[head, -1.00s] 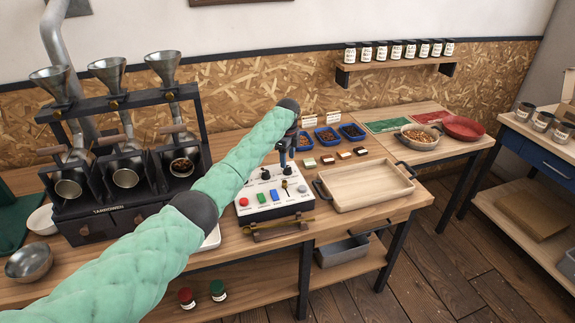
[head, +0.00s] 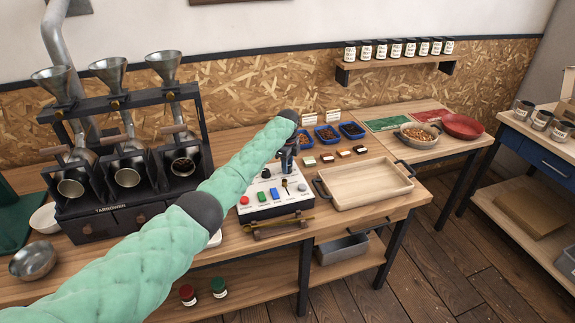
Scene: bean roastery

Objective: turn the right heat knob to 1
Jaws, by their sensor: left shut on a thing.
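The white control panel (head: 259,209) stands on the bench, with a red, a green and a blue button along its front and small levers behind them. A dark knob (head: 266,174) shows on its back left. My left gripper (head: 286,172) points down over the panel's back right and is shut on the right heat knob, which the fingers mostly hide. The knob's pointer and scale marks are too small and covered to read. My right gripper is not in view.
A wooden tray (head: 352,195) stands right of the panel. Blue bins (head: 327,134) and small labelled blocks lie behind. The roaster with three funnels (head: 109,71) stands at the left. A brass-coloured rod (head: 277,223) lies along the panel's front.

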